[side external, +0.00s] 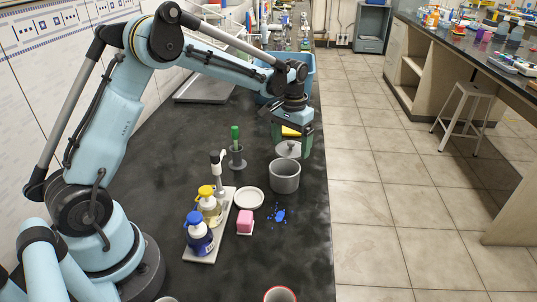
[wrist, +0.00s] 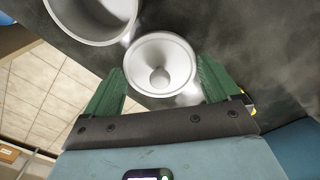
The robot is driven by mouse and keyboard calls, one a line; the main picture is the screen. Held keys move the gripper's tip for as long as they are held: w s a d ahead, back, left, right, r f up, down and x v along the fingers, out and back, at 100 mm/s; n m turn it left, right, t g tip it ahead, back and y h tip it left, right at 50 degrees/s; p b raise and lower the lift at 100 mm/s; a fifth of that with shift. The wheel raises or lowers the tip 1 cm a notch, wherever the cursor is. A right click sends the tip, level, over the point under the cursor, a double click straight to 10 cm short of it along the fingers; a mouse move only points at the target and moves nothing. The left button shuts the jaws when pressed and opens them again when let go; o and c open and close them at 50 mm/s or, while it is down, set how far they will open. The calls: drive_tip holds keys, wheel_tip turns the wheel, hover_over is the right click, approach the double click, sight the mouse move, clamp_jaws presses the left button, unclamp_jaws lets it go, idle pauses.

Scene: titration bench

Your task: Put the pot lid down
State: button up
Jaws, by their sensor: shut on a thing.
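The pot lid (side external: 288,149) is a grey disc with a round knob. It is between the green fingers of my gripper (side external: 293,141), just behind the pot. In the wrist view the lid (wrist: 160,50) faces the camera with its knob, and the fingers of my gripper (wrist: 160,82) grip it from both sides. Whether its underside touches the bench cannot be told. The open grey pot (side external: 285,178) stands upright in front of the lid. Its rim (wrist: 128,38) shows at the upper left of the wrist view, beside the lid.
The dark bench (side external: 225,275) has its right edge close to the pot. A white dish (side external: 249,198), blue crumbs (side external: 280,214), a pink block (side external: 245,220) and a tray with bottles (side external: 202,236) are nearer.

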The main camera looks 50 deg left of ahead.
sight(291, 146)
drive_tip(key=shift+f, duration=1.9)
drive_tip(key=o, duration=0.8)
drive_tip(key=shift+f, duration=0.15)
drive_tip(key=shift+c, duration=0.2)
wheel_tip(291, 146, up, 12)
drive_tip(key=shift+r, duration=0.2)
drive_tip(key=s+d+r+m+t, duration=0.1)
drive_tip(key=s+d+r+t, duration=0.35)
drive_tip(key=s, duration=0.55)
drive_tip(key=s+d+f+m+t, duration=0.1)
drive_tip(key=s+d+f+t, duration=0.1)
drive_tip(key=s, duration=0.7)
drive_tip(key=shift+s+d+f+t, duration=0.15)
drive_tip(key=shift+d+f+t, duration=0.15)
drive_tip(key=shift+f, duration=0.25)
